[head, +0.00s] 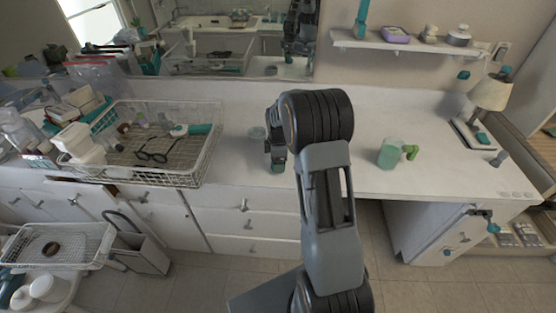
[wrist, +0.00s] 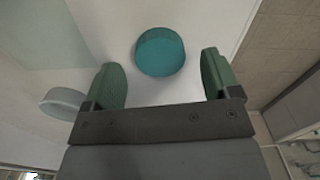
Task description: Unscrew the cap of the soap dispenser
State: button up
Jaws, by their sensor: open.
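My gripper (head: 278,160) points down over the front part of the counter, left of my forearm. In the wrist view my gripper (wrist: 160,62) is open, with its two green fingers apart. A round teal thing (wrist: 160,50) with a flat top shows ahead of the fingers and between them, touching neither. I cannot tell whether it is the cap of the soap dispenser. In the head view a pale green bottle (head: 388,154) stands on the counter to the right of my arm. A brighter green piece (head: 410,152) is at its right side.
A small round pale dish (head: 257,133) is beside my gripper; it also shows in the wrist view (wrist: 62,104). A wire basket (head: 203,160) with glasses and other items stands to the left. A lamp (head: 490,93) is at the far right. The counter between bottle and lamp is mostly clear.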

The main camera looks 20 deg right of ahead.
jog(key=shift+r+p, duration=2)
jog(key=shift+r, duration=1.05)
jog(key=shift+r, duration=0.1)
notch_tip(320, 180, up, 14)
jog(key=shift+f+b, duration=0.2)
jog(key=shift+b, duration=0.2)
